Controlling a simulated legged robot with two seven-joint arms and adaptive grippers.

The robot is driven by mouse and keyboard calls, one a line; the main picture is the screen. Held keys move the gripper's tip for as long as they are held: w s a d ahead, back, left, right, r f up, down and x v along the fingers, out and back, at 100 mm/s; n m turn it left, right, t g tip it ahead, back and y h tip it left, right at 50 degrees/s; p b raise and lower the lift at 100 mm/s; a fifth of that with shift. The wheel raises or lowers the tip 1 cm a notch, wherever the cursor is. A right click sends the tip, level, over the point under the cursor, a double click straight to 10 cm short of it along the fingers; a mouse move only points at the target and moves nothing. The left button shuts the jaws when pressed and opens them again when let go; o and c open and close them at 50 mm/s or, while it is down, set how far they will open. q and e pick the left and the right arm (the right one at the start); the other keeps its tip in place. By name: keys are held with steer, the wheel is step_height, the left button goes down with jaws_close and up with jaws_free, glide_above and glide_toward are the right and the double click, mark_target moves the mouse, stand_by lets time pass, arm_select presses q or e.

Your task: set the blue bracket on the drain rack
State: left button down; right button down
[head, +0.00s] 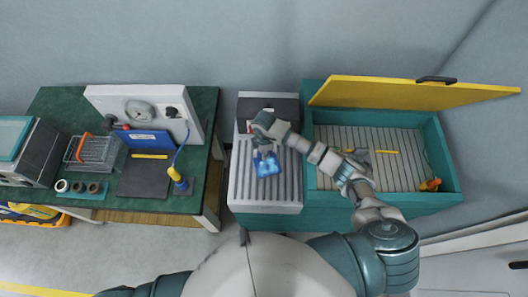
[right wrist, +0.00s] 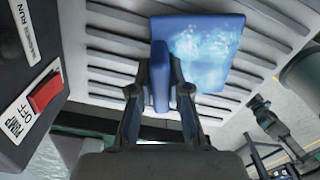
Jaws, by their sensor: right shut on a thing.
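The blue bracket (head: 268,165) is at the grey ribbed drain rack (head: 246,193), between the bench and the teal tank. My right gripper (head: 264,150) is shut on the bracket from its far side. In the right wrist view the fingers (right wrist: 160,78) pinch the bracket's upright flange, and its flat, wet-looking plate (right wrist: 207,45) lies against or just over the rack's ribs (right wrist: 110,50). I cannot tell whether the plate touches the ribs. My left gripper is not in view.
A teal tank (head: 452,190) with a raised yellow lid (head: 410,94) stands right of the rack. A red switch (right wrist: 45,92) with pump labels is close by the gripper. The bench (head: 55,102) at left holds a gauge panel (head: 105,98) and a wire basket (head: 98,152).

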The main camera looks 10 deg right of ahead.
steer(key=shift+a, duration=0.1)
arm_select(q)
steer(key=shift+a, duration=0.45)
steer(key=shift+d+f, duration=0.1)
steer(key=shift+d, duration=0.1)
arm_select(e)
steer(key=shift+d+f, duration=0.2)
steer(key=shift+d, duration=0.05)
arm_select(q)
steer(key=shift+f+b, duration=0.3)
steer(key=shift+b, duration=0.1)
arm_select(e)
steer(key=shift+a+f, duration=0.15)
steer(key=shift+f, duration=0.3)
steer(key=c, duration=1.1)
jaws_free()
steer(key=shift+o, duration=0.2)
steer(key=shift+f, duration=0.1)
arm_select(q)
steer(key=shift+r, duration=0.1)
